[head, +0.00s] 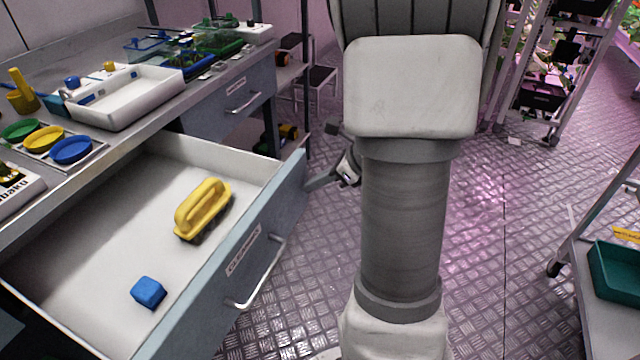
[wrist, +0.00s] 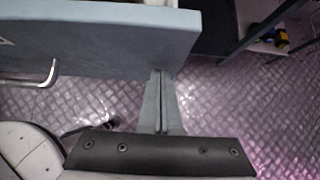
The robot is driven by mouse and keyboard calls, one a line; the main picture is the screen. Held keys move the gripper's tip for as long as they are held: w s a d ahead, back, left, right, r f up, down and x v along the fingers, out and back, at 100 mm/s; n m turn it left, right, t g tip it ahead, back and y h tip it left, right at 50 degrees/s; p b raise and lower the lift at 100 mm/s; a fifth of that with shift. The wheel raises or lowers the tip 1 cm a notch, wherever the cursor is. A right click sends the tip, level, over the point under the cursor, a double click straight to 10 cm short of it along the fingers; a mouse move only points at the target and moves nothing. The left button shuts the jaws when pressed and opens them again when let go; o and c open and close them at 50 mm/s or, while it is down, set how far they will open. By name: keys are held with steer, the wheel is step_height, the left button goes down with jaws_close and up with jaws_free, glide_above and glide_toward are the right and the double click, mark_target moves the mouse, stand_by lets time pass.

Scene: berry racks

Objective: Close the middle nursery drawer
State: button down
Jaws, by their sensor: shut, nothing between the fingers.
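The open drawer (head: 95,215), between a closed drawer on its right and a blue-grey surface at the picture's lower left edge, is pulled far out. It has a blue-grey front with a label and a bar handle (head: 262,275). Inside lie a yellow-handled brush (head: 203,208) and a blue block (head: 148,292). My gripper (head: 312,184) is shut and empty at the far right end of the drawer front, partly hidden by my arm. In the wrist view, its fingertips (wrist: 160,74) meet the lower edge of the drawer front (wrist: 110,40); I cannot tell whether they touch.
The bench top holds a white tray (head: 125,98), coloured discs (head: 71,150) and planters. A closed drawer (head: 235,100) sits farther right. A wheeled cart with a green bin (head: 615,270) stands at right, and a rack (head: 545,90) behind. The metal floor between is clear.

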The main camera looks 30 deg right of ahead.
steer(key=shift+w+a, duration=0.1)
steer(key=w+a+p, duration=0.2)
steer(key=w+a, duration=0.4)
steer(key=w, duration=0.3)
steer(key=w+a+p, duration=0.3)
steer(key=w+a, duration=0.4)
steer(key=w, duration=0.2)
steer(key=w+a+p, duration=0.3)
steer(key=w+a, duration=0.4)
steer(key=w, duration=0.3)
steer(key=shift+a, duration=0.25)
steer(key=shift+w+a+r, duration=0.15)
steer(key=shift+w, duration=0.1)
steer(key=shift+a, duration=0.1)
